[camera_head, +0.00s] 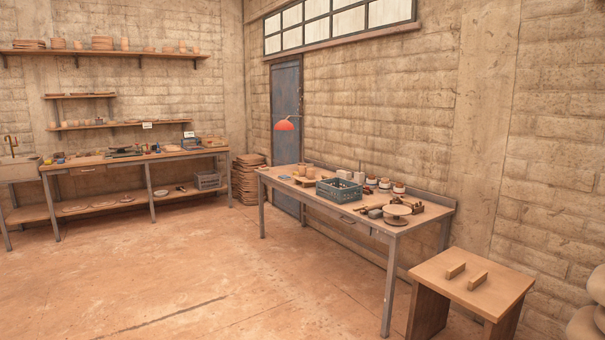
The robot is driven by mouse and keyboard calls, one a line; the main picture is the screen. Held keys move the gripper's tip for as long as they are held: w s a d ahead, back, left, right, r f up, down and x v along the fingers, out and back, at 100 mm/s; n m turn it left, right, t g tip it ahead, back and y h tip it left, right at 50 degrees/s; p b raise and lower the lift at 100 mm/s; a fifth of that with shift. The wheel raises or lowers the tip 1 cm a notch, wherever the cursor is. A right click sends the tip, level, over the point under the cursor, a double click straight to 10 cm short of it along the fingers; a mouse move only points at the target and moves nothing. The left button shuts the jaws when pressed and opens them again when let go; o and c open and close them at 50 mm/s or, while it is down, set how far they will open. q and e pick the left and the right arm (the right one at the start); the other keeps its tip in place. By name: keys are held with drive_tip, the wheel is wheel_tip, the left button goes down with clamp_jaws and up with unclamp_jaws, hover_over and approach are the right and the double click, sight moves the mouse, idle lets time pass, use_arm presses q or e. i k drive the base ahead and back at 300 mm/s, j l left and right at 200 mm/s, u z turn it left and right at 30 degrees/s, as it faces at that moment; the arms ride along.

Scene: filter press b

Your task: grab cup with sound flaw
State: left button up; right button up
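Two small tan cups (306,172) stand on a low wooden board (306,182) on the nearer workbench, toward its far left end. I cannot tell from here whether either has a flaw. More small cup-like pots stand on the long upper wall shelf, such as a tan pot (58,43). They are too small to make out in detail. Neither of my grippers shows in the view.
A blue-grey crate (340,192), a round turntable (397,210) and several jars (385,184) fill the nearer workbench (345,215). A wooden stool-like table (470,280) stands front right. Another workbench (130,160) lines the left wall. The floor (190,270) between is clear.

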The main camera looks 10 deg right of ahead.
sight(311, 171)
drive_tip(key=i+j, duration=0.2)
drive_tip(key=i, duration=2.4)
drive_tip(key=i+j+u, duration=0.1)
drive_tip(key=i, duration=2.45)
drive_tip(key=j, duration=0.1)
